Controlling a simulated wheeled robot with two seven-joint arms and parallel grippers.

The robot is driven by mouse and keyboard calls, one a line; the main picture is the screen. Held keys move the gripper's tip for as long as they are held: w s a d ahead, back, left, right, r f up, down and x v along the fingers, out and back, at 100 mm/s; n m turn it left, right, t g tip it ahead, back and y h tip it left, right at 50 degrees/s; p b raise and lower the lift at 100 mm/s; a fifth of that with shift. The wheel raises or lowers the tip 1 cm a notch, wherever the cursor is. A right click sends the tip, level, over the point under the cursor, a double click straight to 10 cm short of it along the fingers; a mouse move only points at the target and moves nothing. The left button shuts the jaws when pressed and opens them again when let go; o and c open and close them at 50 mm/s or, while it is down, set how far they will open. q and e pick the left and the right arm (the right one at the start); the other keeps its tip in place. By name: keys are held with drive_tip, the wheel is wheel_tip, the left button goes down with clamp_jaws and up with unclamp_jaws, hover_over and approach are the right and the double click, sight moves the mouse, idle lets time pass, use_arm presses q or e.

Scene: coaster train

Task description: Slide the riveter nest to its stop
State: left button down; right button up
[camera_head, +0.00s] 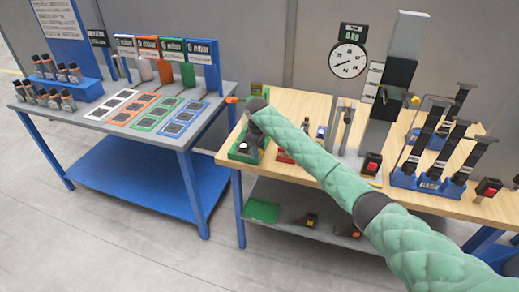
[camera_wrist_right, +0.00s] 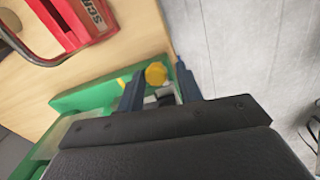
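A green fixture (camera_head: 240,157) sits at the left end of the wooden bench, and I take it to hold the riveter nest. It also shows in the right wrist view (camera_wrist_right: 85,97), with a yellow round knob (camera_wrist_right: 155,74) and a grey block (camera_wrist_right: 164,92). My right gripper (camera_head: 247,143) is low over this fixture, pointing down. In the right wrist view its two dark blue fingers (camera_wrist_right: 160,88) stand apart, with the knob and the grey block showing between them. I cannot tell whether either finger touches. The gripper body hides much of the fixture. My left gripper is not in view.
A red bin (camera_wrist_right: 75,22) stands near the fixture. The wooden bench (camera_head: 300,104) also carries a dial scale (camera_head: 348,61), a tall press and a blue rack (camera_head: 425,182). A blue-framed bench (camera_head: 150,141) with coloured mats stands left, across a gap.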

drive_tip(key=shift+o, duration=0.7)
drive_tip(key=shift+s+r, duration=0.1)
drive_tip(key=shift+r, duration=0.15)
wheel_tip(320, 180, up, 2)
drive_tip(key=shift+r+b, duration=0.1)
drive_tip(key=shift+b, duration=0.7)
wheel_tip(320, 180, up, 4)
drive_tip(key=shift+s+a+f+b, duration=0.1)
drive_tip(key=shift+f+b, duration=0.1)
drive_tip(key=shift+b, duration=0.5)
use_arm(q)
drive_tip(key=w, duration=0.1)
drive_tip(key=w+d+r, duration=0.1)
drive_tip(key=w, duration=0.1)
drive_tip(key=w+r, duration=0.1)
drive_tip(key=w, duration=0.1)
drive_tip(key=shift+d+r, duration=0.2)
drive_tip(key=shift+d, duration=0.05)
use_arm(e)
drive_tip(key=shift+s+r, duration=0.15)
drive_tip(key=shift+r, duration=0.7)
